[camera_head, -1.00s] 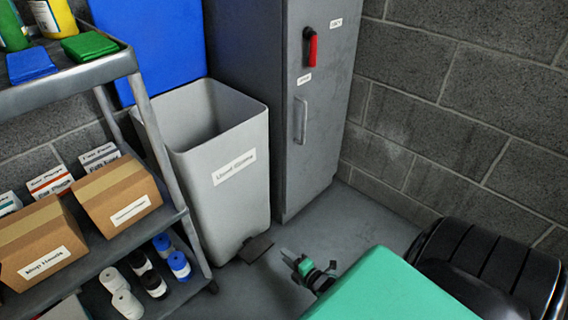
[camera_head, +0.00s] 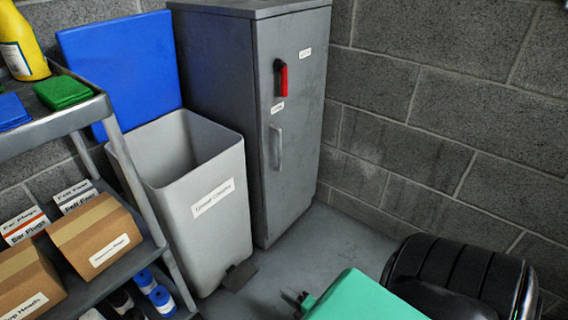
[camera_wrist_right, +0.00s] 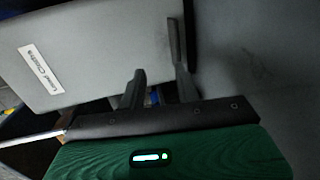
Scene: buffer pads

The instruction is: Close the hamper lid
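The hamper is a tall light-grey bin (camera_head: 205,215) with a white label, standing at left centre in the head view. Its blue lid (camera_head: 120,65) is open and stands upright behind the bin mouth. The inside looks empty as far as I can see. A dark pedal (camera_head: 238,277) sticks out at its foot. My right gripper (camera_head: 298,299) is low in front, right of the pedal and apart from the bin. In the right wrist view its two dark fingers (camera_wrist_right: 156,70) are apart with nothing between them, and the bin's side (camera_wrist_right: 90,50) lies beyond. My left gripper is out of view.
A grey shelf cart (camera_head: 135,170) with boxes (camera_head: 95,240), bottles and cloths stands close on the left, partly in front of the bin. A grey cabinet (camera_head: 290,170) stands right of the hamper, against a block wall. Some grey floor (camera_head: 320,250) is clear.

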